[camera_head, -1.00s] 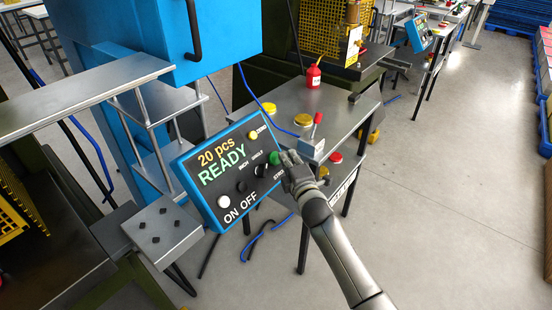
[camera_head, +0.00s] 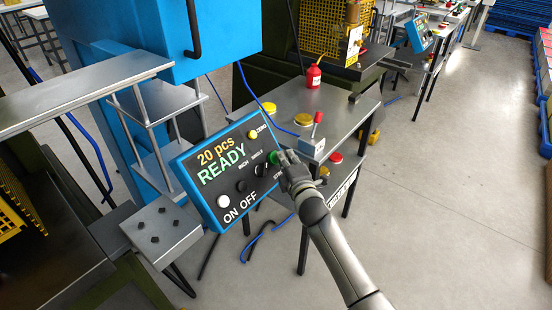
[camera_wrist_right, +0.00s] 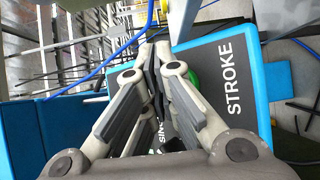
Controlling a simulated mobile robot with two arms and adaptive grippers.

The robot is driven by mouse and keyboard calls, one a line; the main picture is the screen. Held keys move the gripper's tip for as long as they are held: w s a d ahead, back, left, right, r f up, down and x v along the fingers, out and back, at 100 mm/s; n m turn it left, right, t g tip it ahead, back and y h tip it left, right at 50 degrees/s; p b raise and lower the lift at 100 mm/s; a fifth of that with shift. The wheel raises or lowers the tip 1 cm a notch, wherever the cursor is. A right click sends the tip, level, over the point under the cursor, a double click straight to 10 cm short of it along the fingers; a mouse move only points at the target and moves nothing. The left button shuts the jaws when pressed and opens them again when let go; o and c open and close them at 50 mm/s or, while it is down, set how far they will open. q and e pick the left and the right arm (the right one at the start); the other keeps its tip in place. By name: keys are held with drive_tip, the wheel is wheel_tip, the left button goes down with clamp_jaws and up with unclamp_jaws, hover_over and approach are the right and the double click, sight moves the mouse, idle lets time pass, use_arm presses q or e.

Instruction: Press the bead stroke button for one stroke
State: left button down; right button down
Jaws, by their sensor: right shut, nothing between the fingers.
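The blue control panel (camera_head: 196,176) stands tilted in the middle of the head view, with a dark face reading "20 pcs READY". The green stroke button (camera_head: 273,158) is at its right side, partly covered by my right gripper (camera_head: 284,160). The right gripper is shut and empty, its fingertips at or very near the button; I cannot tell whether they touch it. In the right wrist view the closed fingers (camera_wrist_right: 155,50) point at the panel, with a sliver of the green button (camera_wrist_right: 193,78) beside them and the label "STROKE" to the right. The left gripper is not in view.
The panel also carries a white button (camera_head: 223,201), black knobs and a yellow ZERO button (camera_head: 253,134). Behind it, a grey table (camera_head: 345,107) holds a red bottle (camera_head: 313,77), yellow-lidded jars and a red-handled device (camera_head: 312,143). Open floor lies to the right.

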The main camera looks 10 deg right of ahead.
drive_tip(key=shift+w+a+f+b, duration=0.2)
drive_tip(key=shift+f+b, duration=0.05)
drive_tip(key=shift+b, duration=0.15)
idle(0.6)
drive_tip(key=shift+s+d+r+p, duration=0.4)
drive_tip(key=shift+s+r+p, duration=0.15)
drive_tip(key=shift+p, duration=0.45)
drive_tip(key=s+d+r+p, duration=0.1)
drive_tip(key=p, duration=0.1)
drive_tip(key=s+d+r+p, duration=0.1)
drive_tip(key=s+r+p, duration=0.1)
drive_tip(key=shift+s+d+p, duration=0.15)
drive_tip(key=shift+d+p, duration=0.15)
drive_tip(key=shift+p, duration=0.1)
drive_tip(key=shift+f, duration=0.1)
